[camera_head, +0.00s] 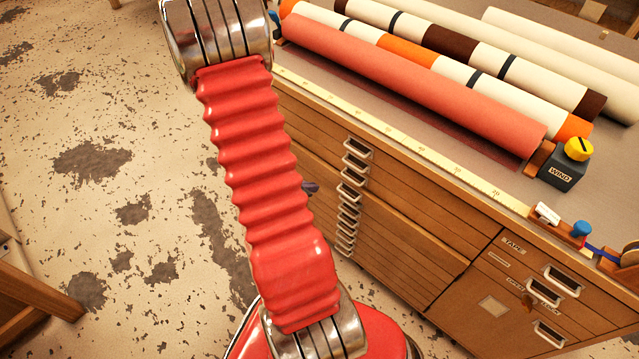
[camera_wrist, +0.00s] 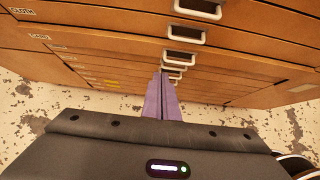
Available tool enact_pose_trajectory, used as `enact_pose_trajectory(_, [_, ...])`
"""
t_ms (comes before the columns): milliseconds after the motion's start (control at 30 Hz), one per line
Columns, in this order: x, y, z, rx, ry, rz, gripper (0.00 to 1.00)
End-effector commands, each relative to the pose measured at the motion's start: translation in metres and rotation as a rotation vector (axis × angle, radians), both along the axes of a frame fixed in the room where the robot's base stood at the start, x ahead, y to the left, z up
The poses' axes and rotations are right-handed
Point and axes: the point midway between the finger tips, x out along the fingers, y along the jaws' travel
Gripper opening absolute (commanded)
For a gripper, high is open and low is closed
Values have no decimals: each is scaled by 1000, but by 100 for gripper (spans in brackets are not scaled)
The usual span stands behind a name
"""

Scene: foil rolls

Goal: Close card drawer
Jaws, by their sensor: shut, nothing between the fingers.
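The wooden cabinet with shallow drawers (camera_head: 410,210) stands right of my arm in the head view. In the wrist view its drawer fronts cross the picture, and a small label that seems to read CARD (camera_wrist: 40,36) sits on one front at the left. A metal pull handle (camera_wrist: 187,33) is near that level. I cannot tell how far the card drawer stands out. My gripper (camera_wrist: 163,80) is shut and empty, its purple fingers pointing at the column of handles; contact is unclear. Only a purple tip of my gripper (camera_head: 311,188) shows past my arm in the head view.
Rolls lie on the cabinet top, including a red roll (camera_head: 420,85). A dark WIND box with a yellow knob (camera_head: 579,149) stands near its edge. A TAPE drawer section (camera_head: 500,285) is at the right. The worn floor (camera_head: 100,200) at left is mostly clear.

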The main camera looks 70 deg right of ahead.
Motion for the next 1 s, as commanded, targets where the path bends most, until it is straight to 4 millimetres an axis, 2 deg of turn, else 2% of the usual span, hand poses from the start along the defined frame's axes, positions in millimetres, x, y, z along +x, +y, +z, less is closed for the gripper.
enact_pose_trajectory(33, [13,-4,-1,-8,0,3,0])
enact_pose_trajectory(100, [27,-7,-2,-16,3,4,0])
enact_pose_trajectory(200, [38,-9,-2,-21,7,2,0])
enact_pose_trajectory(667, [36,-13,-6,-21,8,-1,0])
enact_pose_trajectory(1000, [27,-38,-31,-21,8,-2,0])
